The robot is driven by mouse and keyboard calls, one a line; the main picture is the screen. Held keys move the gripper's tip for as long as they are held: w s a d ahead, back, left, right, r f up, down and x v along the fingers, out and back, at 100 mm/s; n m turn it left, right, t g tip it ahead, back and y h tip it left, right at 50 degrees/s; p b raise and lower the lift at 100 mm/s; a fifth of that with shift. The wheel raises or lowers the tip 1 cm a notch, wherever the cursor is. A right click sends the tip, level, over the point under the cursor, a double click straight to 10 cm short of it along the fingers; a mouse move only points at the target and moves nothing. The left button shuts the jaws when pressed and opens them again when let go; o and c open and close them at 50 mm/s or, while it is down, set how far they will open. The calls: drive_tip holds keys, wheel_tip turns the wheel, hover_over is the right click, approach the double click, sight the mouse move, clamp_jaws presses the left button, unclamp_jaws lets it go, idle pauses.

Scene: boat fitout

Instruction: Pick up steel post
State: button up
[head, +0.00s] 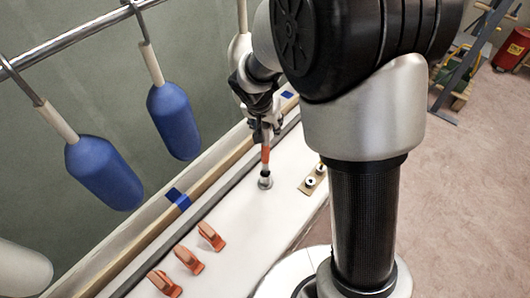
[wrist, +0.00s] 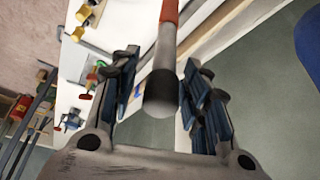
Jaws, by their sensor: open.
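The steel post (head: 265,154) stands upright on the white deck surface, with an orange-red band and a round grey foot. My gripper (head: 263,122) is above the deck at the post's upper part. In the wrist view the post (wrist: 163,65) shows as a grey rod with a dark near end and a red band farther along. It lies between the two spread fingers of my gripper (wrist: 162,95), with visible gaps at their tips. The gripper is open. In the head view the post's top is hidden by the gripper.
Several orange clamps (head: 189,260) stand on the deck at front left. A wooden block with two knobs (head: 313,180) lies right of the post. Blue fenders (head: 174,120) hang from a rail (head: 75,40) at left. Blue tape (head: 178,198) marks the wooden edge.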

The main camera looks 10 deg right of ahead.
drive_tip(key=x, duration=0.3)
drive_tip(key=shift+w, duration=0.1)
drive_tip(key=shift+c, duration=0.3)
clamp_jaws()
idle(0.5)
